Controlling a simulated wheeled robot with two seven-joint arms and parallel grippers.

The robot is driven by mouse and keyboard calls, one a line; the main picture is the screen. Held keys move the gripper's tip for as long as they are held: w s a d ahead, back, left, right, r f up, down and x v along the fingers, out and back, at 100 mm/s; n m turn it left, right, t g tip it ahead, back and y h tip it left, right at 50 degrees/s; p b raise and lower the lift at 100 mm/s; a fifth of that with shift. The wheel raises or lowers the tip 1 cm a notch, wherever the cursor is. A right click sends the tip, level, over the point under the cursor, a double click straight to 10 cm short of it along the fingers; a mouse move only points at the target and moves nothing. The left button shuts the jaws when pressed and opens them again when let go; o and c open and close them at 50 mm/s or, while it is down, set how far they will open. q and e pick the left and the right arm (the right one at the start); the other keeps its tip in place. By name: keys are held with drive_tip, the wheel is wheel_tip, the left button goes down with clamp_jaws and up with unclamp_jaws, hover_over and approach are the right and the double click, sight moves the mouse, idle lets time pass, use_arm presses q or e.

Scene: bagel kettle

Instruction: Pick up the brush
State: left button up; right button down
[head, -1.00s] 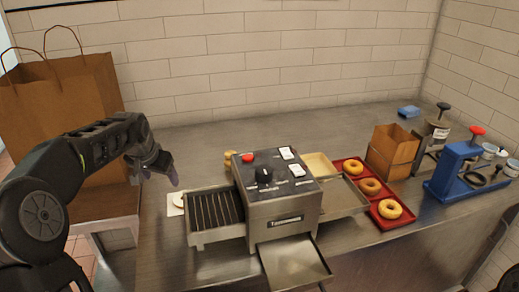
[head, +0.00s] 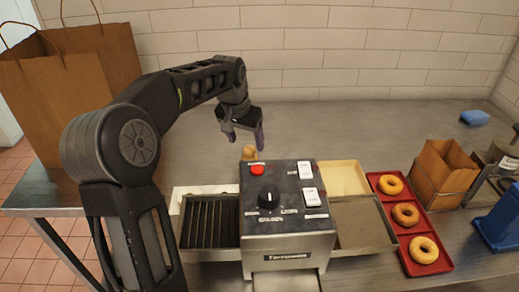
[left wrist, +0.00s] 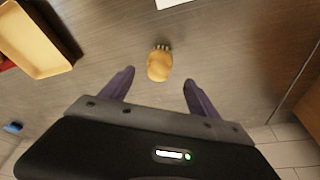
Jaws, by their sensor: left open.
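The brush (head: 249,152) is a small tan, rounded thing on the metal counter, just behind the toaster machine (head: 288,195). In the left wrist view the brush (left wrist: 159,67) lies between and slightly beyond my fingertips, with dark bristle-like tips at its far end. My left gripper (head: 246,138) is open and empty, pointing down above the brush. Its two purple-grey fingers also show in the left wrist view (left wrist: 158,80), one on each side of the brush and apart from it. My right gripper is not in view.
The toaster has a ribbed tray (head: 209,221) on its left and a flat metal tray (head: 364,225) on its right. A cream tray (head: 343,177), a red tray with bagels (head: 433,266) and a small paper bag (head: 442,174) stand right. The counter behind is mostly clear.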

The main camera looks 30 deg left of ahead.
sight(248, 150)
use_arm(q)
drive_tip(key=shift+s+r, duration=0.2)
drive_tip(key=shift+s, duration=0.25)
drive_tip(key=shift+x, duration=1.45)
drive_tip(key=shift+w+r, duration=0.1)
drive_tip(key=shift+w, duration=0.05)
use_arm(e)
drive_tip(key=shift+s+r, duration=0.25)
use_arm(q)
drive_tip(key=shift+p+x, duration=0.85)
drive_tip(key=shift+x, duration=1.8)
drive_tip(key=shift+d, duration=0.2)
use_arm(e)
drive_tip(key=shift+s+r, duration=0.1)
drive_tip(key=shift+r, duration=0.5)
use_arm(q)
drive_tip(key=c, duration=1.5)
drive_tip(key=shift+o, duration=0.2)
drive_tip(key=shift+r, duration=0.1)
